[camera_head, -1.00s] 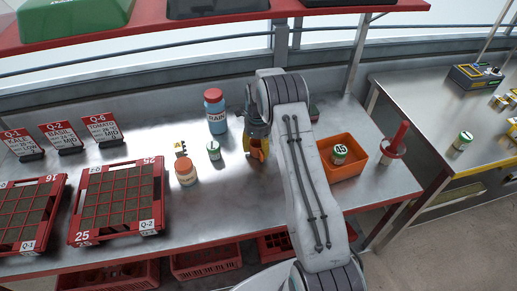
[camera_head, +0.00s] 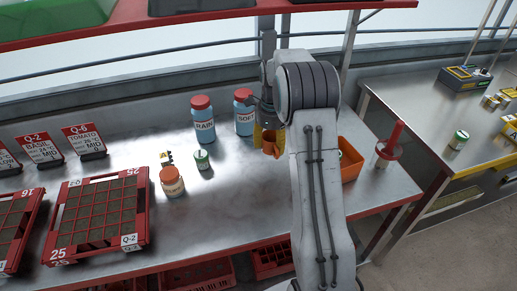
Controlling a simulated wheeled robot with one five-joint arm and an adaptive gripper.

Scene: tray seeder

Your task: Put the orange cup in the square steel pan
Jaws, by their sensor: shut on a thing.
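My gripper (camera_head: 265,133), with yellow fingers, is above the far part of the steel bench near the middle of the picture. It is shut on the orange cup (camera_head: 272,148), which shows below the fingers and seems to be held above the bench. My arm hides part of the gripper and the bench behind it. I cannot make out a square steel pan in this view.
Blue bottles marked RAIN (camera_head: 203,122) and SOFT (camera_head: 244,115) stand just left of my gripper. An orange-lidded jar (camera_head: 172,184) and a small green-lidded jar (camera_head: 202,160) stand nearer. A red seed tray (camera_head: 138,240) lies left; an orange bin (camera_head: 352,165) is partly hidden right.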

